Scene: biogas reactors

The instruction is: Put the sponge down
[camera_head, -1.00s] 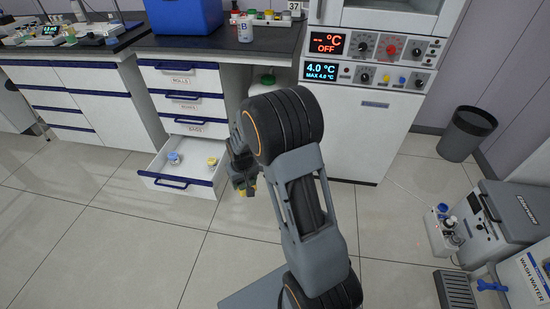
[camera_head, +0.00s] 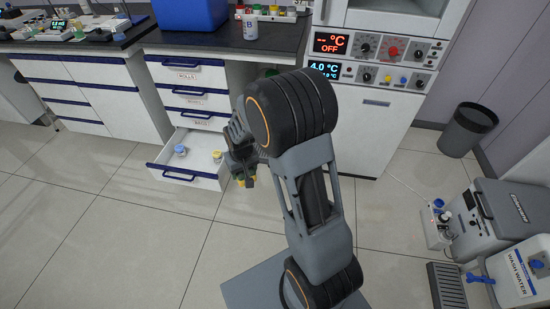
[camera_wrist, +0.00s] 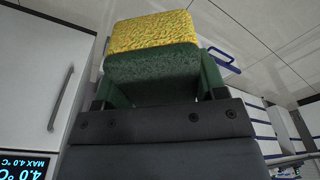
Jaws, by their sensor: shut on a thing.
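The sponge (camera_wrist: 153,32) is yellow with a dark green scouring side, and it fills the top middle of the wrist view. My gripper (camera_wrist: 153,85) is shut on it, with a green finger at each side. In the head view my gripper (camera_head: 243,176) hangs over the floor, just right of the open bottom drawer, pointing down. Only a small yellow bit of the sponge (camera_head: 242,183) shows there; the rest is hidden by the gripper.
The open drawer (camera_head: 180,175) holds a blue-topped item (camera_head: 180,150) and a small yellow item (camera_head: 217,156). A black bench top (camera_head: 220,38) carries a blue box (camera_head: 190,14). A black bin (camera_head: 466,130) and wash water box (camera_head: 520,275) stand at right. Floor at left is clear.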

